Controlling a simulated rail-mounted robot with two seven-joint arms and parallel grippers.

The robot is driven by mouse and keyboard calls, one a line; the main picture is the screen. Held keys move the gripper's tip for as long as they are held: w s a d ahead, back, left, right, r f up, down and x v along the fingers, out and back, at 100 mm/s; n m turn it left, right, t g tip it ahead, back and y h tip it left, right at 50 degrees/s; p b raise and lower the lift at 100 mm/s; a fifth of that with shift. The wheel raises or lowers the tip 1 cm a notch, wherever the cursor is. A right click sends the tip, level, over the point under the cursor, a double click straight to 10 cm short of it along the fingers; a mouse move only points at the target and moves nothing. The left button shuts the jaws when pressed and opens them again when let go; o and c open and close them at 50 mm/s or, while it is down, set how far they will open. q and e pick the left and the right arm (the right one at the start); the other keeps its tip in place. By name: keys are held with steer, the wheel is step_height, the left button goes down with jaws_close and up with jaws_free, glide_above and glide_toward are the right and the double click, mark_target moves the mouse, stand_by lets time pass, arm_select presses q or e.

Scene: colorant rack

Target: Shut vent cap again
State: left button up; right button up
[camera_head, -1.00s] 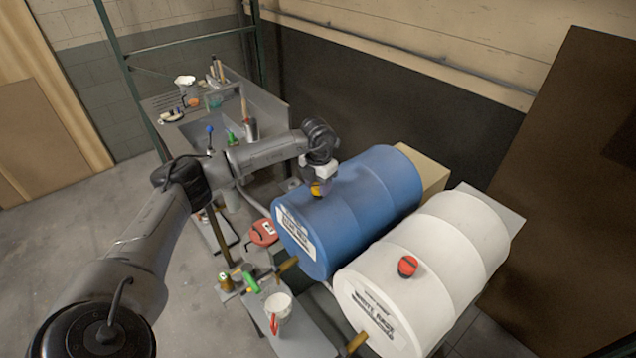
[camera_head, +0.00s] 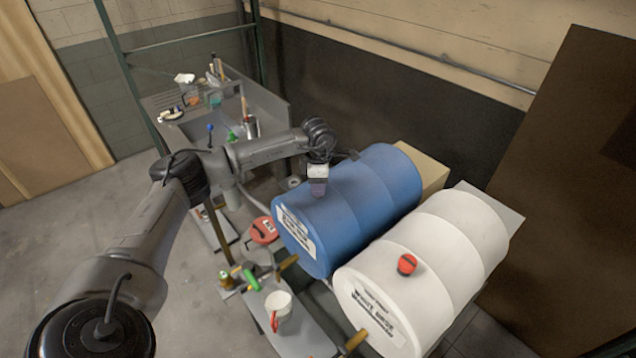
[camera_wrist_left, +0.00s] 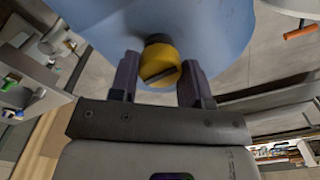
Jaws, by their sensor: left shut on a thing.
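The blue drum (camera_head: 365,195) lies on its side, with a white label on its near end. In the left wrist view the yellow vent cap (camera_wrist_left: 160,66), with a slot across its face and a dark collar behind it, sits against the blue drum (camera_wrist_left: 222,30). My left gripper (camera_head: 318,188) is at the drum's upper left side. Its two dark fingers (camera_wrist_left: 160,82) are on either side of the cap and shut on it. The gripper hides the cap in the head view. I cannot tell how tightly the cap is seated. My right gripper is not in view.
A white drum (camera_head: 445,250) with a red cap (camera_head: 407,265) lies to the right of the blue one. A red round object (camera_head: 263,230) and a white jug (camera_head: 279,308) are in front. A sink bench (camera_head: 265,103) stands behind my arm.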

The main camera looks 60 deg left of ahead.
arm_select(q)
steer(key=shift+m, duration=0.6)
steer(key=o, duration=0.9)
steer(key=shift+r, duration=0.1)
steer(key=shift+r, duration=0.3)
step_height(320, 180, up, 13)
steer(key=shift+r+b, duration=0.1)
steer(key=shift+b, duration=0.3)
